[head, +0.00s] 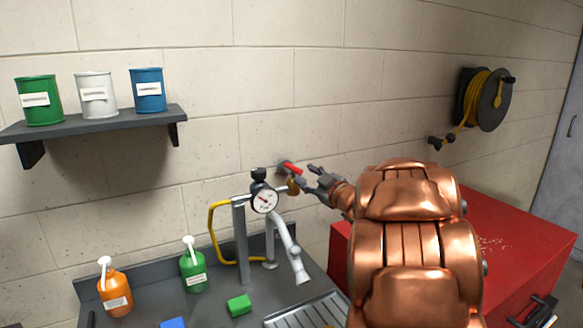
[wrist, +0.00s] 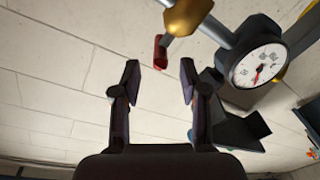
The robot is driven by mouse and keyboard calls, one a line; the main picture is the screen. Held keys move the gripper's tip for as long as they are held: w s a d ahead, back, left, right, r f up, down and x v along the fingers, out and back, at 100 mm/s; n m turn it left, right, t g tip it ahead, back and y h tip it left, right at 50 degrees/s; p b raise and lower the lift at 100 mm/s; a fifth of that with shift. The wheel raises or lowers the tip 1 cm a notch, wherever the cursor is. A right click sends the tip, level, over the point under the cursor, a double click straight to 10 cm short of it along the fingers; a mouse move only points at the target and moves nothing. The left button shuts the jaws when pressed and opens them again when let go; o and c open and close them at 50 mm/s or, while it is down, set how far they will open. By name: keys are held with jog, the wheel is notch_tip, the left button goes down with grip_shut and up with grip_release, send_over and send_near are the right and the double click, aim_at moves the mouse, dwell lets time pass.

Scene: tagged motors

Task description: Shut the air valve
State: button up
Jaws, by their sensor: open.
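The air valve has a red lever (head: 292,168) and a brass body (head: 292,187), beside the round pressure gauge (head: 265,203) near the wall. In the wrist view the red lever (wrist: 160,52) shows ahead of my fingertips, roughly centred between them, and the brass body (wrist: 188,14) is at the top edge. My gripper (head: 311,179) is open and empty, just right of the valve in the head view. Its two spread fingers show in the wrist view (wrist: 159,76). I cannot tell whether a finger touches the lever. My copper arm covers the area right of the valve.
A yellow hose (head: 213,232) and grey post (head: 240,245) stand left of the valve. Below, the grey bench holds an orange bottle (head: 116,292), a green bottle (head: 193,270) and a green block (head: 239,305). A red cabinet (head: 515,245) stands right. A shelf (head: 90,128) holds three cans.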

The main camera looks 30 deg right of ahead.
aim_at(292, 168)
jog(key=w+p, duration=0.1)
jog(key=w, duration=0.4)
jog(key=shift+w+a+r+p, duration=0.1)
jog(key=shift+w+a+p, duration=0.1)
jog(key=shift+p, duration=0.1)
jog(key=shift+w+p, duration=0.3)
jog(key=shift+w, duration=0.9)
